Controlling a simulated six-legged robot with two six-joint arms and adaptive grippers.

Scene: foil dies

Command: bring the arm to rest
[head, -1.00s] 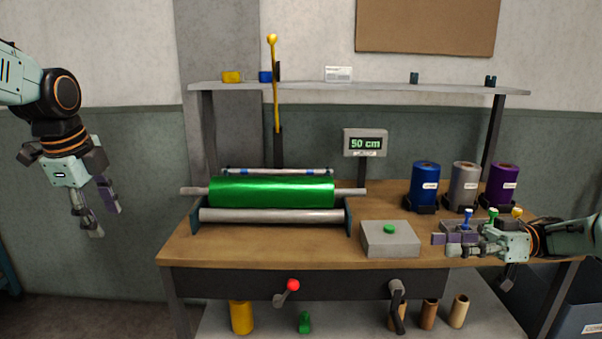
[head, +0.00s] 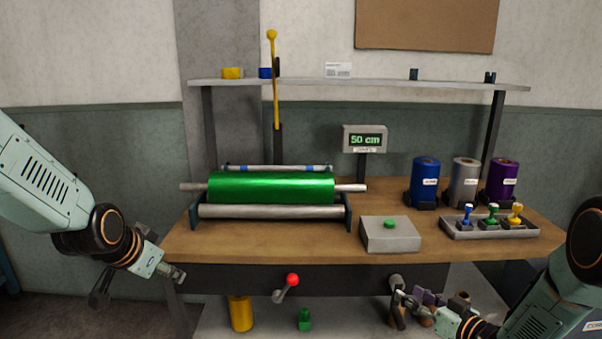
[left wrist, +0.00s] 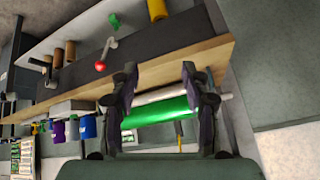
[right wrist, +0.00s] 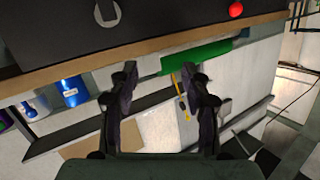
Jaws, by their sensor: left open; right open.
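My right gripper (head: 425,303) is low at the front right of the bench, below the tabletop and near the dark handle under it. In the right wrist view it (right wrist: 160,105) is open with nothing between its fingers. My left gripper (head: 140,283) is at the bench's front left corner, apart from the rollers. In the left wrist view it (left wrist: 160,100) is open and empty, with the green foil roll (left wrist: 160,112) seen beyond its fingers. That roll (head: 270,187) lies across the machine on the bench.
The wooden bench (head: 330,240) carries a grey box with a green button (head: 390,235), a tray of stamps (head: 490,230) and blue, silver and purple rolls (head: 425,180). A red-knobbed crank (head: 287,287) and a dark handle (head: 396,300) stick out in front. A shelf (head: 370,86) spans the back.

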